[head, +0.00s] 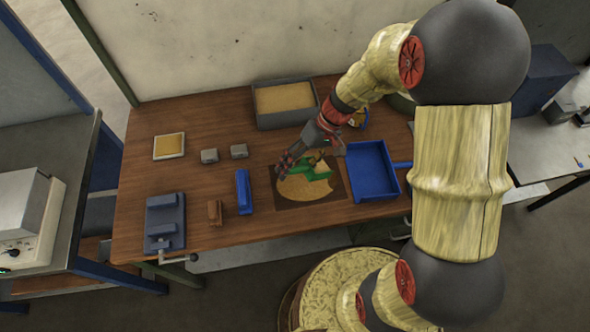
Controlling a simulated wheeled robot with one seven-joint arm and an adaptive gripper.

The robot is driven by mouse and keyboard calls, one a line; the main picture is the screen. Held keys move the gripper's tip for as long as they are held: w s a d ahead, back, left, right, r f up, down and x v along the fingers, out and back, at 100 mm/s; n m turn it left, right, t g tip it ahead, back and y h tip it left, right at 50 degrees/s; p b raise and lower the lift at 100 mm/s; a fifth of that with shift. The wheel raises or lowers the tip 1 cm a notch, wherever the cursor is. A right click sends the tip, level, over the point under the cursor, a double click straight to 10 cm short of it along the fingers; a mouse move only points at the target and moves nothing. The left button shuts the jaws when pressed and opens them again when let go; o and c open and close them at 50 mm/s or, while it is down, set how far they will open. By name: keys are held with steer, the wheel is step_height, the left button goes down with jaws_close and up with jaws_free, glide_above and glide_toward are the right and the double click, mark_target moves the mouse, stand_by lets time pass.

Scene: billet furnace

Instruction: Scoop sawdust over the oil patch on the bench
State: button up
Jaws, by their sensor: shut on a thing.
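A dark oil patch (336,196) lies on the wooden bench (200,121), with a rounded spread of tan sawdust (296,194) over much of it. A green scoop (298,187) is over the patch, low above or touching the sawdust; I cannot tell which. My gripper (297,166) is shut on the scoop, reaching in from the upper right. The gripper partly hides the scoop and the back of the patch. A grey bin (286,120) filled with sawdust (285,97) stands at the back of the bench.
A blue dustpan (370,170) lies right of the patch. Left are a blue block (244,192), a brown brush-like piece (214,212), a vise (165,222), two grey blocks (209,156) (239,151) and a small tan-filled tray (169,146). Bare bench lies between them.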

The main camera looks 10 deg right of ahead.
steer(key=shift+w+d+r+y+b, duration=0.2)
steer(key=shift+d+r+y+b, duration=0.1)
steer(key=shift+d+r+y, duration=0.4)
steer(key=shift+w+d+r+g+y+b, duration=0.3)
steer(key=shift+d+r+g+y, duration=0.25)
steer(key=shift+d+y, duration=0.3)
steer(key=shift+r, duration=0.15)
steer(key=shift+a, duration=0.1)
steer(key=shift+a, duration=1.35)
steer(key=shift+a, duration=0.15)
steer(key=shift+a+b, duration=0.35)
steer(key=shift+a, duration=0.9)
